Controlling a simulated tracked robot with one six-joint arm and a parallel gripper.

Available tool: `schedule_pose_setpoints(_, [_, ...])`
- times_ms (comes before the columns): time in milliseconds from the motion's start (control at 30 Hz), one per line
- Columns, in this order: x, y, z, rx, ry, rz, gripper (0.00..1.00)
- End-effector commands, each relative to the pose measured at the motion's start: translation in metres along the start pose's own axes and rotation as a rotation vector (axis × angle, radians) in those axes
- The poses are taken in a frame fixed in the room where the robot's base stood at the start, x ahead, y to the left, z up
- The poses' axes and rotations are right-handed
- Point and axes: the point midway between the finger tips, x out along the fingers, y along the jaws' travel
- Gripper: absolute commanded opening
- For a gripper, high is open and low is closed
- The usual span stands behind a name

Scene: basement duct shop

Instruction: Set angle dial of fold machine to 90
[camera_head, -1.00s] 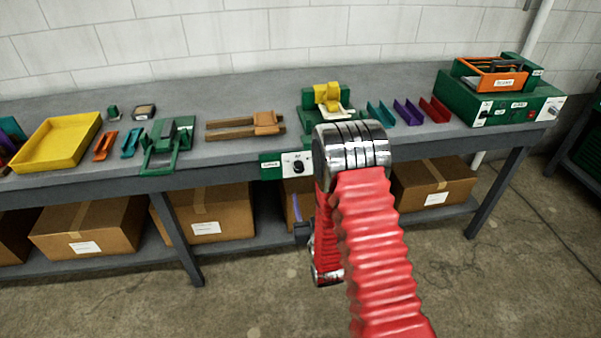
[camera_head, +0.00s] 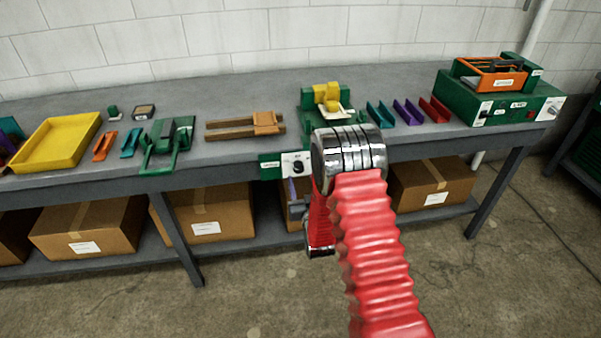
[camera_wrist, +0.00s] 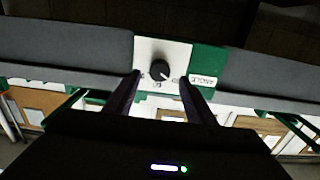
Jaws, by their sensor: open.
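The angle dial is a round black knob (camera_head: 297,167) on a white plate, beside a green label block (camera_head: 270,166) on the bench's front edge. In the wrist view the dial (camera_wrist: 160,70) sits between and beyond the two dark fingers of my gripper (camera_wrist: 155,88), with a label reading ANGLE (camera_wrist: 203,79) to its right. The gripper is open and not visibly touching the knob. The pointer's exact setting is too small to read. The fold machine, green with yellow parts (camera_head: 326,97), stands on the bench above the dial. My red arm hides part of that area in the head view.
The grey bench (camera_head: 225,151) carries a yellow tray (camera_head: 58,142), a green tool (camera_head: 168,146), a wooden jig (camera_head: 243,124), coloured channels (camera_head: 408,112) and a green box (camera_head: 500,108). Cardboard boxes (camera_head: 205,212) fill the shelf below. The floor in front is clear.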

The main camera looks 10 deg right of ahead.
Motion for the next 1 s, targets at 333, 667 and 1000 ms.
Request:
schedule_pose_setpoints(333, [0.044, 0.0, 0.001, 0.0, 0.0, 0.0, 0.5])
schedule_pose_setpoints(667, [0.054, 0.0, 0.001, 0.0, -0.001, 0.0, 0.5])
schedule_pose_setpoints(1000, [0.054, 0.0, 0.0, 0.0, 0.0, 0.0, 0.34])
